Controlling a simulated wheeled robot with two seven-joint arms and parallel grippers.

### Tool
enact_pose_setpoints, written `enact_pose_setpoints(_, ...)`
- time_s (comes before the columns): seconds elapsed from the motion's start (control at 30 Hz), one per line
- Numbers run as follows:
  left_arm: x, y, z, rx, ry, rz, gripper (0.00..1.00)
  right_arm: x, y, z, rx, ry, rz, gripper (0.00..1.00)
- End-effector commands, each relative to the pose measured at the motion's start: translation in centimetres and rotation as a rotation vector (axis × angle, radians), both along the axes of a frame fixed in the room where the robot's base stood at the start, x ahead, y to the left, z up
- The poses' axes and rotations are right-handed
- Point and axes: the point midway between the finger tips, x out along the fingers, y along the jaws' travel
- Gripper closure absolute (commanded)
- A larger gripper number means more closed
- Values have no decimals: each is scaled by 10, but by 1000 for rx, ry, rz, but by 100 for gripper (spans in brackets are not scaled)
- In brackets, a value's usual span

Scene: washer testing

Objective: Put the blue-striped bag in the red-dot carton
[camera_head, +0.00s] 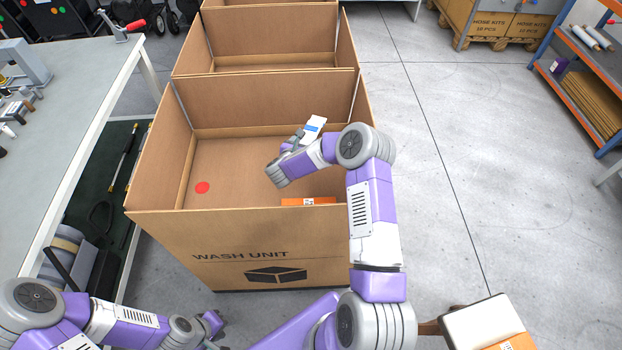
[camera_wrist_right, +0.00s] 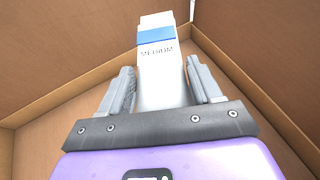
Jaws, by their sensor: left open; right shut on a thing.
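The white bag with a blue stripe (camera_head: 313,127) is held by my right gripper (camera_head: 298,138). In the right wrist view the bag (camera_wrist_right: 163,95) stands out between the two grey fingers, with dark lettering below its blue stripe. The red-dot carton (camera_head: 225,235) is the open near one, with a red dot (camera_head: 202,187) on its floor at the left. My right gripper and the bag are over its opening, at the right of its back part. Whether the bag touches the carton floor or wall, I cannot tell. My left gripper (camera_head: 212,326) is open, low at the front left, outside the carton.
An orange-topped item (camera_head: 308,201) lies inside the carton by its front wall. Another open carton (camera_head: 275,38) adjoins behind. A grey bench (camera_head: 75,75) runs along the left. A box with a white top (camera_head: 487,322) stands at the front right.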

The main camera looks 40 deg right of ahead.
Motion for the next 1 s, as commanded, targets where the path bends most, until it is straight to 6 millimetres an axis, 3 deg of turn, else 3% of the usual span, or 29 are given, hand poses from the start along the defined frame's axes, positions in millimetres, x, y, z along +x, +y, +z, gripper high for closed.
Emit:
enact_pose_setpoints(0.3,0,0,-20,0,-1,-1,57,0,0,-54,1,1,-1,72)
enact_pose_setpoints(0.53,0,0,-25,0,-1,0,57,0,0,-72,-1,0,-1,72)
enact_pose_setpoints(0.7,0,0,-35,0,-1,0,57,0,0,-97,0,0,-1,72)
enact_pose_setpoints(1.0,0,0,-35,0,0,0,57,0,0,-101,-1,-2,0,72)
